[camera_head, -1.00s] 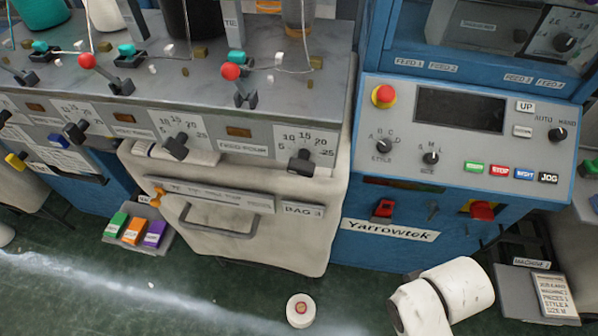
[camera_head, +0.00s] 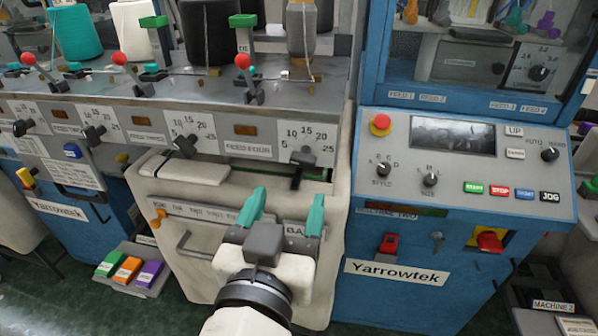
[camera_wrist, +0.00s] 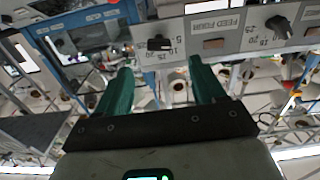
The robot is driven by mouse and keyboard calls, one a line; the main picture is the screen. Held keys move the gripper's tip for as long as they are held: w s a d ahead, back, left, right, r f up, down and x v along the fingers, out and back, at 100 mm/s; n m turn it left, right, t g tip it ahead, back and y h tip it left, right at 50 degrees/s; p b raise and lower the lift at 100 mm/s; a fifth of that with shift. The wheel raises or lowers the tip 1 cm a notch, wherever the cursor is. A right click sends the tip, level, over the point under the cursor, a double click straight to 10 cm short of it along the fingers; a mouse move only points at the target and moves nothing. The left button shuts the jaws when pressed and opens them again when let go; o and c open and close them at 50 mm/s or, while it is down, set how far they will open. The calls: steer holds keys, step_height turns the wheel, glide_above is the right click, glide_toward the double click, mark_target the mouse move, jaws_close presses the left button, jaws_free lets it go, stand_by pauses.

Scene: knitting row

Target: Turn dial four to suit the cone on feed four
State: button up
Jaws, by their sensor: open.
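Dial four (camera_head: 305,157) is a dark knob on a white scale plate marked 10, 15, 20, 25, right of the "FEED FOUR" label (camera_head: 248,149). I cannot tell exactly which mark it points to.
Red-knobbed levers (camera_head: 241,61) stand on the grey top behind the dials. The blue control panel (camera_head: 465,180) with a red emergency button (camera_head: 380,122) is close on the right.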

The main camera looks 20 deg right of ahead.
mark_target(301, 166)
steer(key=p+x, duration=0.1)
steer(key=x, duration=0.9)
steer(key=shift+d+p, duration=0.1)
steer(key=shift+p, duration=0.2)
steer(key=shift+f, duration=0.1)
steer(key=c, duration=1)
